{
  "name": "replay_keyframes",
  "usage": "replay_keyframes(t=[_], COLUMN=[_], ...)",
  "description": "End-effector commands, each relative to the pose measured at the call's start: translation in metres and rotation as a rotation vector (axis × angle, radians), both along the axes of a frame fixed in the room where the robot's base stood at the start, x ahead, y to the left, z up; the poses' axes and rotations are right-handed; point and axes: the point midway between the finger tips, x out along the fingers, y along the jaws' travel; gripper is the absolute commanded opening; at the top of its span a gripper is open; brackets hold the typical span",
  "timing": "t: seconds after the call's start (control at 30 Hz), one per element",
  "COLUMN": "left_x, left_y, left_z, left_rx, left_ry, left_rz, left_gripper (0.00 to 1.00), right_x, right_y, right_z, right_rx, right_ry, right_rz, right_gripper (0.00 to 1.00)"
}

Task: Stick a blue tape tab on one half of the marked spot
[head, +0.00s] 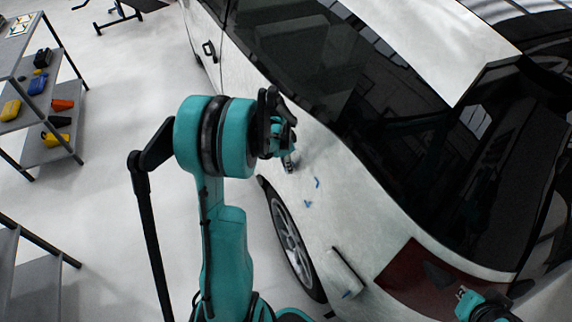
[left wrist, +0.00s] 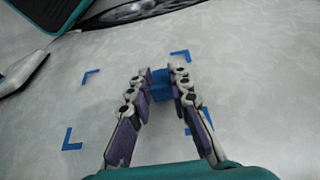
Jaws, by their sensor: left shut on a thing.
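The marked spot is framed by blue corner marks (left wrist: 72,143) on the white car panel in the left wrist view. Two blue marks also show in the head view (head: 317,183), just below and right of my left gripper (head: 289,163). In the left wrist view my left gripper (left wrist: 165,84) is shut on a small blue tape tab (left wrist: 161,86) between its fingertips, over the right part of the marked area. I cannot tell whether the tab touches the panel. My right gripper (head: 463,295) is at the lower right, near the car's rear; its finger opening is unclear.
The white car (head: 345,225) fills the right side, with a rear wheel (head: 288,238) below the marks and a red tail light (head: 420,285). A grey shelf (head: 45,150) with tool cases stands at the left. Open floor lies between shelf and car.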

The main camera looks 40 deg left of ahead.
Motion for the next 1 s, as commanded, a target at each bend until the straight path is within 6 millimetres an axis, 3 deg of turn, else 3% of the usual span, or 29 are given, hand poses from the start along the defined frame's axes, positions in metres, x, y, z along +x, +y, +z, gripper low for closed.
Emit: replay_keyframes(t=[1.0], left_x=[0.0084], left_y=[-0.0039], left_z=[-0.0022], left_rx=[0.000], left_ry=[0.000], left_rz=[-0.001], left_gripper=[0.00], right_x=[0.0000], right_y=[0.0000], right_z=[-0.0032], right_rx=[0.000], right_ry=[0.000], right_rz=[0.000], right_gripper=[0.00])
